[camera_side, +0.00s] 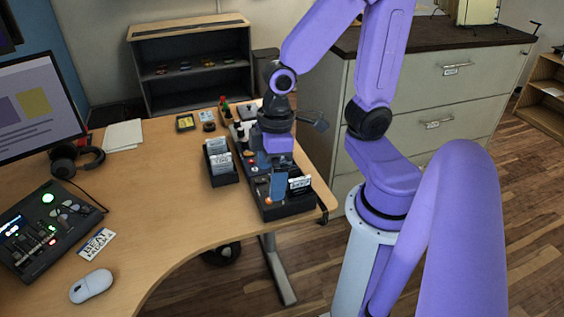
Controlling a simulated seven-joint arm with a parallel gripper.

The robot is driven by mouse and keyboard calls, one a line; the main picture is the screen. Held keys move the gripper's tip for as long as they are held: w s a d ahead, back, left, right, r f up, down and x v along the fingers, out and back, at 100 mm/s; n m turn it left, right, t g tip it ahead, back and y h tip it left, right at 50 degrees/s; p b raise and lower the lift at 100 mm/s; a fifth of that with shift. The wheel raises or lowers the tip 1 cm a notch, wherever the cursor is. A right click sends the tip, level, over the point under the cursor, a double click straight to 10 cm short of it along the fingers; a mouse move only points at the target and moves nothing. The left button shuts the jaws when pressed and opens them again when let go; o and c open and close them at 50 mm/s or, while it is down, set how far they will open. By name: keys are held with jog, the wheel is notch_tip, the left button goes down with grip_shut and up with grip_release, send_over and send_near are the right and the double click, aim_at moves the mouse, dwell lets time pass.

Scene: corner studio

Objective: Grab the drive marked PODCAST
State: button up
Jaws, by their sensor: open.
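My gripper (277,186) points down over the near end of a long dark tray (288,211) on the desk. It is open, and the arm hides part of the tray behind it. A small white labelled piece (300,183) stands in the tray just right of the gripper; its dark lettering is too small to read. A blue upright piece shows at the fingers, and I cannot tell whether it is a finger or an object. An orange round item (268,202) lies in front. I cannot make out any drive marked PODCAST.
A dark box of upright cards (220,162) stands just left of the tray. Small items fill the tray's far part. A mixer (42,232), a mouse (91,286) and headphones (76,158) lie further left. The desk's middle is clear. A cabinet (440,110) stands right.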

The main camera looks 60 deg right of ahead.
jog(key=w+d+f+m+t, duration=0.2)
jog(key=w+d+f+m, duration=0.65)
jog(key=w+d, duration=0.3)
jog(key=s+d+f+m+h, duration=0.1)
jog(key=d+f+m+h, duration=0.2)
jog(key=d, duration=0.6)
jog(key=d+f+m+h, duration=0.1)
jog(key=d+f+m, duration=0.2)
jog(key=d+m, duration=0.4)
jog(key=shift+n+t, duration=0.3)
jog(key=shift+n, duration=0.35)
jog(key=shift+d+r+x, duration=0.1)
jog(key=shift+d+x, duration=0.2)
jog(key=shift+x, duration=1)
jog(key=shift+d+r+x, duration=0.1)
jog(key=shift+d+x, duration=0.15)
jog(key=shift+x, duration=1.05)
jog(key=shift+d+x, duration=0.3)
jog(key=shift+x, duration=0.95)
jog(key=c, duration=1)
